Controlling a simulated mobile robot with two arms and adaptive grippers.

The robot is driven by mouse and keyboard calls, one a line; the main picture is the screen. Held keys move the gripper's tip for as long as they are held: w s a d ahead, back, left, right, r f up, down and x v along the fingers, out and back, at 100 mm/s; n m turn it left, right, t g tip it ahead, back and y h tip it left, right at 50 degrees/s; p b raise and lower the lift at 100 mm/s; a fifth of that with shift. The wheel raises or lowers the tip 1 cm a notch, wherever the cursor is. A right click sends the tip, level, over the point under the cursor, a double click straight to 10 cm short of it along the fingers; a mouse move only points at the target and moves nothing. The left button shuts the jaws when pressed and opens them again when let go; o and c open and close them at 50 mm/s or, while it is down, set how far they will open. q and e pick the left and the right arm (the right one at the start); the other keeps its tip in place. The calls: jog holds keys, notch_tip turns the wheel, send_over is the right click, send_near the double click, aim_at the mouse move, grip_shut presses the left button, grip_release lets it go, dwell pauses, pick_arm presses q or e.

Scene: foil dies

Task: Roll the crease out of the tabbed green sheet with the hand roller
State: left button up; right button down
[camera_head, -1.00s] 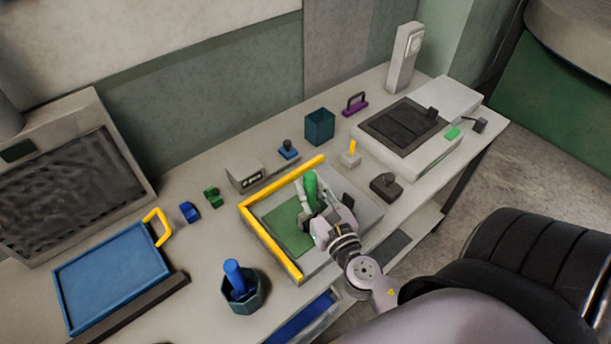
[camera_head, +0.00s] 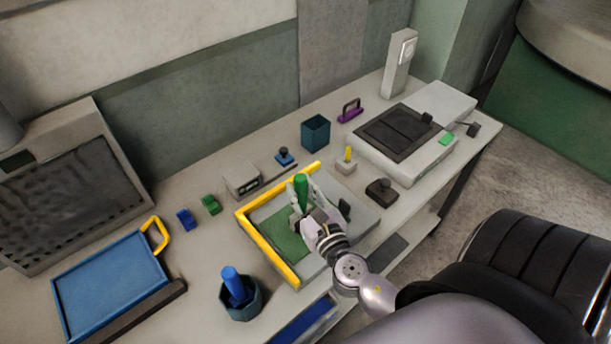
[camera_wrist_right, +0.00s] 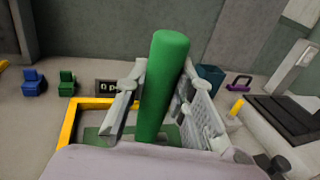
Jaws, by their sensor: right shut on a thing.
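The green sheet (camera_head: 283,236) lies flat on a grey board (camera_head: 262,213) edged in yellow along its left and far sides. My right gripper (camera_head: 303,208) is shut on the upright green handle of the hand roller (camera_head: 301,186), over the sheet's right part. In the right wrist view the green handle (camera_wrist_right: 163,85) stands between the two fingers, slightly tilted. The roller's lower end is hidden by the fingers and palm, so I cannot tell whether it touches the sheet. The crease and tab cannot be made out. My left gripper is out of view.
A dark upright piece (camera_head: 344,208) stands on the board just right of my right gripper. A teal hexagonal cup (camera_head: 243,307) holds a blue-handled tool near the front. A grey box (camera_head: 242,178) and teal bin (camera_head: 316,131) stand behind. A blue tray (camera_head: 110,275) lies left.

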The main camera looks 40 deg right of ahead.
jog(key=shift+w+a+f, duration=0.1)
jog(key=shift+w, duration=0.95)
jog(key=w+p, duration=0.1)
jog(key=w, duration=0.2)
jog(key=shift+a, duration=0.1)
jog(key=shift+s, duration=0.1)
notch_tip(320, 180, up, 8)
jog(key=p, duration=0.6)
jog(key=shift+r, duration=0.2)
